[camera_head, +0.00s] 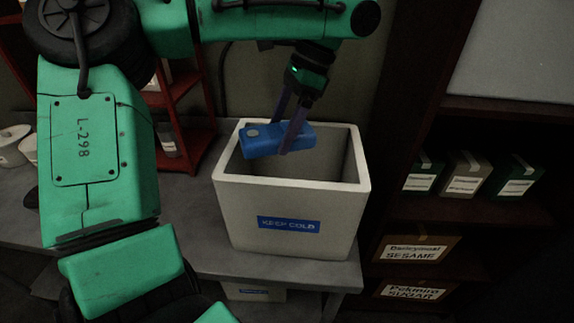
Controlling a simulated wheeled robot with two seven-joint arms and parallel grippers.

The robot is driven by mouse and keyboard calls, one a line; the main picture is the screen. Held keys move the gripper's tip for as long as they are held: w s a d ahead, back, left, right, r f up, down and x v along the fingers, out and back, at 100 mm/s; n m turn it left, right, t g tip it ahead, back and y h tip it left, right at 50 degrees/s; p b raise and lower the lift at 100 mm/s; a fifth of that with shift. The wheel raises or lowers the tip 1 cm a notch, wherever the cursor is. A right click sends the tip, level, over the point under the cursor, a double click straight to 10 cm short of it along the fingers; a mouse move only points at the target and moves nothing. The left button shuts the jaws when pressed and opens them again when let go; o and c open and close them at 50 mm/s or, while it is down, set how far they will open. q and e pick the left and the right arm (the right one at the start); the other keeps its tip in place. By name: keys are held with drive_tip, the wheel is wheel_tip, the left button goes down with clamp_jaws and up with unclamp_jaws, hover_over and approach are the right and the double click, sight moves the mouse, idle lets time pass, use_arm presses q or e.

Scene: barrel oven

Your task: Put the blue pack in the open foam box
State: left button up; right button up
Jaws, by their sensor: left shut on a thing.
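The blue pack (262,141) is held in my left gripper (289,145), whose fingers are shut around its right part. The pack lies about level, over the opening of the foam box, near its back left; I cannot tell exactly how high it is relative to the rim. The open foam box (236,212) is white, with a blue "KEEP COLD" label, and stands on the grey table. Its inside floor is mostly hidden. My right gripper is not in view.
The grey table (190,205) has free room left of the box. A red rack (183,85) stands behind at left, with white containers (12,145) at the far left. A dark shelf at right holds small boxes (466,174) and labelled crates (413,248).

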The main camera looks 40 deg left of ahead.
use_arm(q)
drive_tip(key=f, duration=2.2)
drive_tip(key=shift+w, duration=0.2)
drive_tip(key=shift+b, duration=0.3)
